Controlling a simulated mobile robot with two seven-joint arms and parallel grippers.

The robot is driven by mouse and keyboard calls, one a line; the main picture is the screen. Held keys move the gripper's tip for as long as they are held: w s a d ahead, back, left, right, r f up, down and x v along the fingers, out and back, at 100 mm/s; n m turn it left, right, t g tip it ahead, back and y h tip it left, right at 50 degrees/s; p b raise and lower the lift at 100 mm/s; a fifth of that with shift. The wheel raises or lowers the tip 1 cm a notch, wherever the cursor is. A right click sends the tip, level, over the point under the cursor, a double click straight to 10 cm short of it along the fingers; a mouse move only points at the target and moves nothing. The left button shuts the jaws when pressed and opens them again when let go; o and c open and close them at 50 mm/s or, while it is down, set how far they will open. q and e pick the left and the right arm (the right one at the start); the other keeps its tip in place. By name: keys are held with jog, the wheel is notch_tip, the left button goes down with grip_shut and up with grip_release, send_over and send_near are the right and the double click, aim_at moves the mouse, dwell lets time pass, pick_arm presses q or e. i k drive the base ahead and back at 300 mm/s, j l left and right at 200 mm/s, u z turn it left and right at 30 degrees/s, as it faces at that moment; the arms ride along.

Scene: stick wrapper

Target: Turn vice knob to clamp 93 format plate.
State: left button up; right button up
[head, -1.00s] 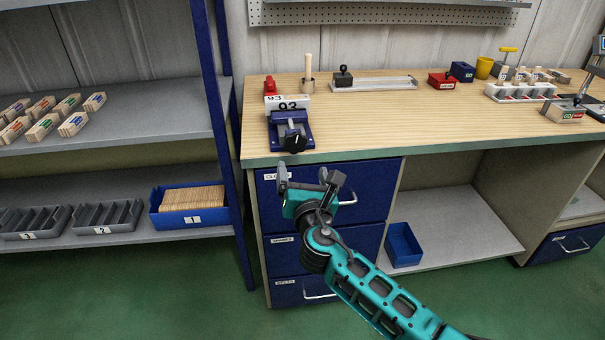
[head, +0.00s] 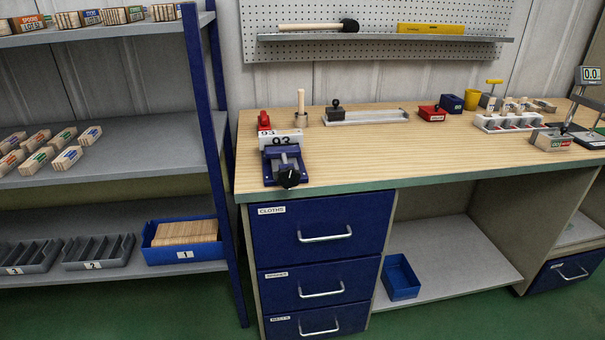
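A blue vice (head: 283,163) stands at the left front of the wooden workbench. Its black knob (head: 289,178) faces the front edge of the bench. The 93 format plate (head: 281,139), white with black digits, sits upright at the vice's jaws; I cannot tell whether the jaws grip it. Neither of my grippers is in view.
The bench (head: 400,163) holds a wooden stick in a holder (head: 301,105), a long grey tray (head: 366,117) and red and blue boxes further right. Blue drawers (head: 322,232) are below the vice. A shelf rack (head: 213,130) stands at left. Bench space right of the vice is clear.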

aim_at(287, 178)
jog(key=i+j+z, duration=0.1)
jog(key=z, duration=0.25)
jog(key=j+z, duration=0.15)
jog(key=z, duration=0.2)
jog(key=i+j+z, duration=0.1)
jog(key=z, duration=0.25)
jog(key=j+z, duration=0.45)
jog(key=j, duration=0.45)
jog(key=j+z, duration=0.15)
jog(key=j, duration=0.75)
